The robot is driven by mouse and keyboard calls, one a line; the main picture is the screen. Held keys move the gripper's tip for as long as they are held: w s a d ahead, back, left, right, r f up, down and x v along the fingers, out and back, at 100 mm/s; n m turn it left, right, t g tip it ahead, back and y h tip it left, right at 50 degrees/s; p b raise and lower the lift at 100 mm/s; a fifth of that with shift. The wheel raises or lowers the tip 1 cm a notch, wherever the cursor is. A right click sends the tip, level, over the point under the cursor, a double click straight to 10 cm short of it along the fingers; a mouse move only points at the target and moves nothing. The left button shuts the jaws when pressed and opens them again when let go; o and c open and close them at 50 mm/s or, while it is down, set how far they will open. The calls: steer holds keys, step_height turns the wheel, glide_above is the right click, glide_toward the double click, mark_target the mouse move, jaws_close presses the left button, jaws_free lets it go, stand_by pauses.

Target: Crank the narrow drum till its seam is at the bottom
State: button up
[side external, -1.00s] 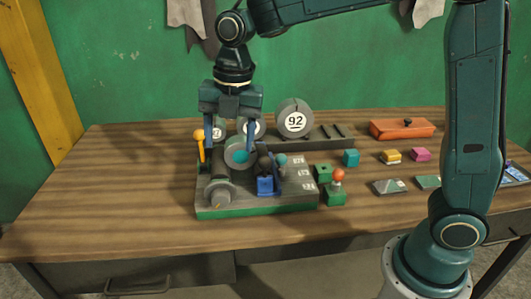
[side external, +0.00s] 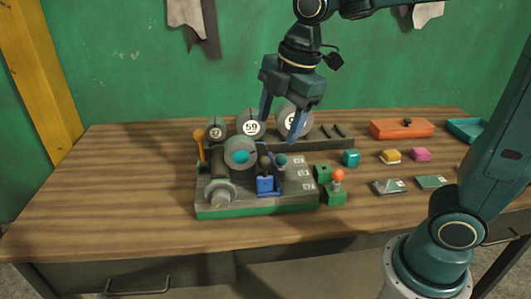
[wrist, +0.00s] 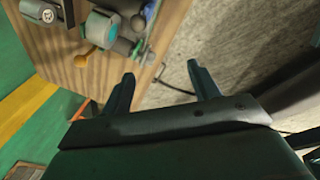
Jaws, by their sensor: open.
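A grey fixture on a green base (side external: 255,211) stands on the table. It carries a grey drum with a teal centre (side external: 240,156), a stepped grey disc (side external: 220,192) at its front left, and an upright orange-knobbed lever (side external: 199,148) at the left. I cannot make out a seam, nor tell which drum is the narrow one. My gripper (side external: 282,122) is open and empty, above and to the right of the drum; it also shows in the wrist view (wrist: 165,82).
Numbered drums, a small one (side external: 215,131), one marked 59 (side external: 251,124) and a larger one (side external: 293,119), stand behind the fixture. Small blocks and an orange box (side external: 402,128) lie right.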

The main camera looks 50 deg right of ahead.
steer(key=s+d+m+t, duration=0.1)
steer(key=s+d+m, duration=0.3)
steer(key=s+m, duration=0.5)
steer(key=shift+r+t, duration=0.2)
steer(key=shift+t, duration=0.2)
steer(key=shift+w, duration=0.1)
steer(key=m+g, duration=0.4)
steer(key=m, duration=1.2)
glide_above(220, 192)
steer(key=shift+h, duration=0.3)
step_height(220, 192, down, 6)
steer(key=shift+r, duration=0.25)
steer(key=shift+f, duration=0.1)
step_height(220, 192, down, 14)
steer(key=shift+r, duration=0.2)
